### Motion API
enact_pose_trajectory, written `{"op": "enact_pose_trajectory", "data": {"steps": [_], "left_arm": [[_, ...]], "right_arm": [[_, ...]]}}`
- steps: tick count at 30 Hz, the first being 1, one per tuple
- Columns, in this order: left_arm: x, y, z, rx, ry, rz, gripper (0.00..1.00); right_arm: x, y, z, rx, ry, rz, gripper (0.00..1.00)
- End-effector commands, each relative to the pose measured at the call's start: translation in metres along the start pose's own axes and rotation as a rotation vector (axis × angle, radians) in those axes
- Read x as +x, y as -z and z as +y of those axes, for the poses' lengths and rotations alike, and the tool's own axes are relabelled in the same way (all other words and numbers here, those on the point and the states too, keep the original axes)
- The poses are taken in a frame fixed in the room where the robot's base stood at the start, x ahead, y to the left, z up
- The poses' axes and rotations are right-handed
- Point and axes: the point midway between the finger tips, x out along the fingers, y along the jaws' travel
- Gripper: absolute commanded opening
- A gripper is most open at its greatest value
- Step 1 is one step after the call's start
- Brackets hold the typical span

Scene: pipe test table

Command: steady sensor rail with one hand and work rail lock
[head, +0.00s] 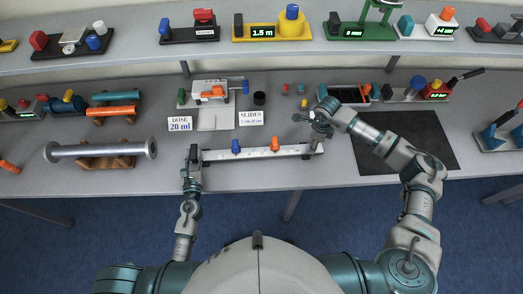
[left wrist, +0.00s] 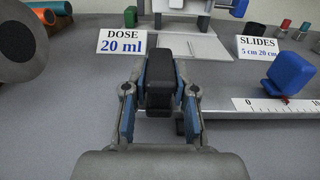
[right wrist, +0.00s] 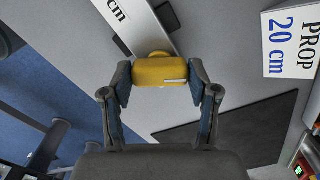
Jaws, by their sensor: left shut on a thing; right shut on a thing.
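The sensor rail (head: 255,153) is a long white bar with a scale. It lies along the table front with a blue slider (head: 235,147) and an orange slider (head: 275,144) on it. My left gripper (head: 192,160) is shut on a black block (left wrist: 160,80) at the rail's left end. The blue slider also shows in the left wrist view (left wrist: 290,77). My right gripper (head: 316,122) is shut on a yellow block (right wrist: 160,71), apparently the rail lock, near the rail's right end (right wrist: 140,20). My gripper hides this block in the head view.
Signs "DOSE 20 ml" (head: 180,124) and "SLIDES" (head: 251,118) stand behind the rail. A grey pipe on a wooden stand (head: 100,150) is at left. A dark mat (head: 430,153) lies at right, near a "PROP 20 cm" sign (right wrist: 292,40). A shelf with several devices runs behind.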

Motion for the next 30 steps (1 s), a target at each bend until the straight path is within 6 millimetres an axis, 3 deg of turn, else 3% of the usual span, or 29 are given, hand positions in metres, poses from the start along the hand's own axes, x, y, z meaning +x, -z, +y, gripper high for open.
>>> {"op": "enact_pose_trajectory", "data": {"steps": [3, 13, 20, 26, 27, 30], "left_arm": [[0.0004, -0.0006, 0.0020, 0.001, -0.005, -0.001, 0.00], [0.0004, -0.0006, 0.0022, 0.001, -0.005, -0.001, 0.00], [0.0004, -0.0006, 0.0023, 0.001, -0.005, -0.002, 0.00], [0.0004, -0.0006, 0.0023, 0.001, -0.005, -0.001, 0.00], [0.0004, -0.0006, 0.0024, 0.001, -0.006, -0.001, 0.00], [0.0004, -0.0006, 0.0021, 0.001, -0.005, -0.001, 0.00]], "right_arm": [[0.0014, 0.0022, 0.0000, -0.103, -0.002, 0.006, 0.18], [0.0015, 0.0023, 0.0000, -0.153, -0.002, 0.006, 0.18], [0.0014, 0.0023, -0.0001, -0.402, -0.001, 0.005, 0.18], [0.0015, 0.0024, -0.0001, -0.420, -0.001, 0.005, 0.18], [0.0015, 0.0024, -0.0001, -0.420, -0.001, 0.005, 0.62], [0.0013, 0.0021, 0.0000, -0.419, -0.001, 0.005, 0.87]]}}
